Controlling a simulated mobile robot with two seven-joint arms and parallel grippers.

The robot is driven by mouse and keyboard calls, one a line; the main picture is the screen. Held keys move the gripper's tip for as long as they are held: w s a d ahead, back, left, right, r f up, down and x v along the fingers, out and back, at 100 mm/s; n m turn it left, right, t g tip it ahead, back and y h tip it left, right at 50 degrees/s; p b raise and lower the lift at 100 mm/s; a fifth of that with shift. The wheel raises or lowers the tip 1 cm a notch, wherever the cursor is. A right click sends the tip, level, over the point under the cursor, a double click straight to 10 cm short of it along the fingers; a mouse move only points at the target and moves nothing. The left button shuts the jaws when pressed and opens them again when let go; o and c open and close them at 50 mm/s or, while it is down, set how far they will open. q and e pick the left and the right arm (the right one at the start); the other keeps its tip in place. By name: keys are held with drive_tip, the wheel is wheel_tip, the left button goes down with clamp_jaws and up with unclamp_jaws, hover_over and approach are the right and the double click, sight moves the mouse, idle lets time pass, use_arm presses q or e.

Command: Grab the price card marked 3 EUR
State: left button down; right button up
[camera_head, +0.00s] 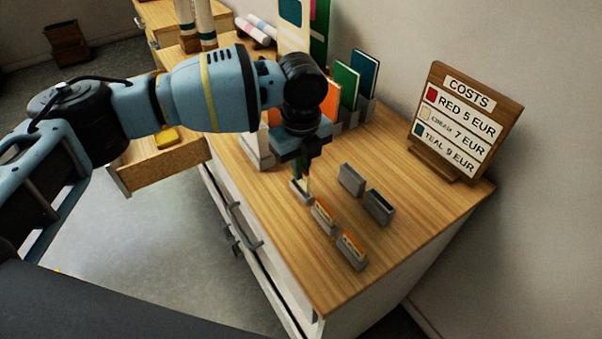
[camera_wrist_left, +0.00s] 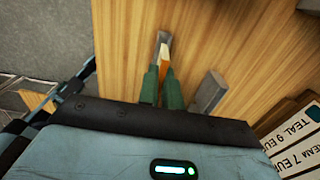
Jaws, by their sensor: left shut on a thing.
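My left gripper (camera_head: 303,172) points down over the table's front part, its jaws closed on a price card (camera_head: 304,184) at a small grey holder (camera_head: 302,194). In the left wrist view the green fingertips (camera_wrist_left: 163,88) flank the card's orange edge (camera_wrist_left: 167,60). The marking on this card cannot be read, and I cannot tell if it is clear of the holder. Two other orange-and-white price cards stand in grey holders, one nearer (camera_head: 351,247) and one between (camera_head: 323,215); their print is too small to read. My right gripper is not in view.
Two empty grey holders (camera_head: 351,180) (camera_head: 379,206) stand right of the cards. A wooden costs sign (camera_head: 467,122) stands at the back right. Coloured boards in holders, including a teal one (camera_head: 364,77), stand behind the gripper. An open drawer (camera_head: 165,165) juts out at the left.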

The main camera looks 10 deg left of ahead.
use_arm(q)
drive_tip(key=s+a+r, duration=0.2)
drive_tip(key=s+a, duration=0.7)
drive_tip(key=a, duration=0.4)
drive_tip(key=shift+a, duration=0.15)
